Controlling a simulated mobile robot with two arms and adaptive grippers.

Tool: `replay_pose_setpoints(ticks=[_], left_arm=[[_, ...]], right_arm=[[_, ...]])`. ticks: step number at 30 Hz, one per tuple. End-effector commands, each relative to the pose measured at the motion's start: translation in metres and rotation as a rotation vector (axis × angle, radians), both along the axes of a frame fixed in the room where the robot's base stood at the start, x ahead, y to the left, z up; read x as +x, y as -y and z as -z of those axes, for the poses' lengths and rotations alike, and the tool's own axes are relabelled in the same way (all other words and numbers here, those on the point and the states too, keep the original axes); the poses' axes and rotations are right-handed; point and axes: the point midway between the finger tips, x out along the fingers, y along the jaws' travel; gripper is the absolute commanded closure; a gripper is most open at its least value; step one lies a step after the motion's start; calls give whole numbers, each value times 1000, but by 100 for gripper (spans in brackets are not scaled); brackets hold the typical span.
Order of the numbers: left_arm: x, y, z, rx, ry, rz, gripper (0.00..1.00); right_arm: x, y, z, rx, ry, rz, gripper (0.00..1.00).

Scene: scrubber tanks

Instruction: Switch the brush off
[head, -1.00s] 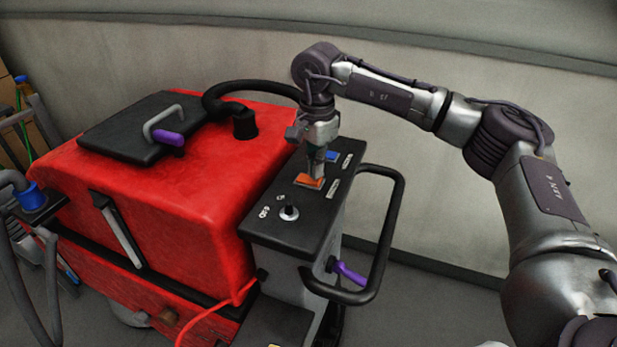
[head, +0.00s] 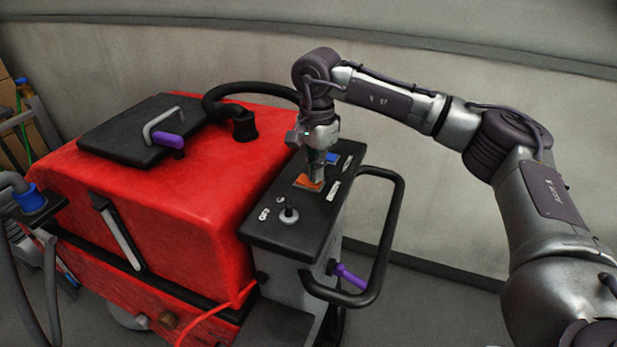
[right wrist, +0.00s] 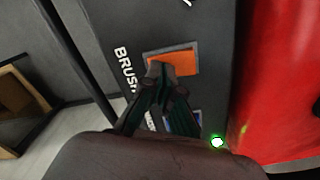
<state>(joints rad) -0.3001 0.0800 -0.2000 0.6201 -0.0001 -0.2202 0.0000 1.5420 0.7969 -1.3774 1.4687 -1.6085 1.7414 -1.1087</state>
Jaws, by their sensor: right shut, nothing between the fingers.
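The brush switch is an orange rocker (head: 309,182) on the black control panel (head: 272,228) of the red scrubber. In the right wrist view the orange rocker (right wrist: 174,63) sits beside the label "BRUSH" (right wrist: 125,70). My right gripper (head: 317,182) is shut and empty, pointing down at the rocker. In the right wrist view its fingertips (right wrist: 160,72) overlap the rocker's lower left edge; I cannot tell whether they touch it. The fingers hide part of the rocker in the head view. My left gripper is not in view.
A blue rocker (head: 332,158) lies just behind the orange one, and a key-like knob (head: 289,214) stands at the panel's front. A black handle loop (head: 392,240) sticks out right of the panel. The red tank (head: 190,190) fills the left side.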

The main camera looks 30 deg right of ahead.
Motion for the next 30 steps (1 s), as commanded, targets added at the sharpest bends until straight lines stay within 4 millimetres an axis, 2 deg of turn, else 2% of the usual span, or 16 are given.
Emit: replay_pose_setpoints(ticks=[3,21,30], left_arm=[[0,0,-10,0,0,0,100],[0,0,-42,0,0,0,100],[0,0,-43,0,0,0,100]], right_arm=[[0,0,-14,0,2,0,100],[0,0,-61,0,1,0,100],[0,0,-64,0,1,0,100]])
